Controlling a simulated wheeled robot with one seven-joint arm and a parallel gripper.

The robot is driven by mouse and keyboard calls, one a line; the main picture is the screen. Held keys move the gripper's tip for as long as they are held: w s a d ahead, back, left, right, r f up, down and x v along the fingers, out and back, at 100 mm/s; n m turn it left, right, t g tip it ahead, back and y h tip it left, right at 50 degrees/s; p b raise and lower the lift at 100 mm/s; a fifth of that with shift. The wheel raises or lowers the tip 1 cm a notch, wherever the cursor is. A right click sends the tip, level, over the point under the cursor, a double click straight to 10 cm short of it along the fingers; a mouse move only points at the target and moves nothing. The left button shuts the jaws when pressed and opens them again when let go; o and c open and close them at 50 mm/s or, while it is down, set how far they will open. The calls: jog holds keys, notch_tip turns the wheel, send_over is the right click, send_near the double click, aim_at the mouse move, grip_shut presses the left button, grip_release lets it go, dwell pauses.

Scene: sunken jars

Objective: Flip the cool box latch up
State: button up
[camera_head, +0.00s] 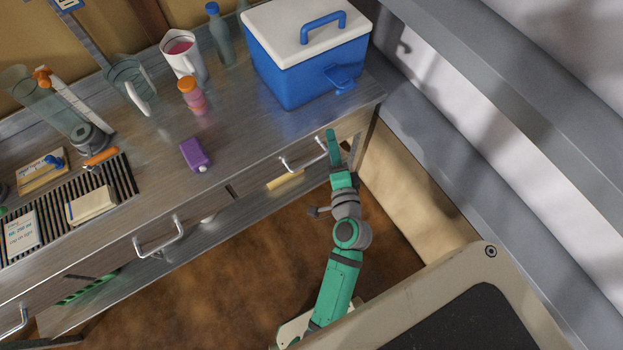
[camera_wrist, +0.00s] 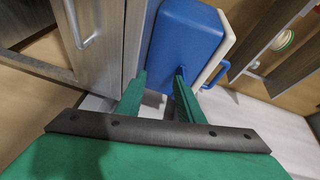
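The cool box (camera_head: 300,75) stands at the right end of the metal counter. It has a blue body, a closed white lid (camera_head: 305,30) and a blue carry handle. The blue latch (camera_head: 344,80) sticks out from its front face, below the lid. My gripper (camera_head: 331,133) is in front of the counter edge, below and apart from the latch. In the wrist view my gripper (camera_wrist: 160,76) has its two green fingers apart with nothing between them. The blue box (camera_wrist: 188,32) lies beyond the fingertips; the latch there is unclear, partly behind the right finger.
A drawer handle (camera_head: 303,160) is close to my gripper's left. A purple bottle (camera_head: 194,154), an orange-capped jar (camera_head: 192,96), a jug with pink liquid (camera_head: 183,52) and a blue-capped bottle (camera_head: 220,38) stand or lie left of the box. A wall closes the right side.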

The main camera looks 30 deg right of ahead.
jog(key=s+a+f+n+g, duration=0.1)
jog(key=s+a+f+n, duration=0.2)
jog(key=a, duration=0.6)
jog(key=shift+s+f, duration=0.8)
jog(key=shift+s, duration=0.15)
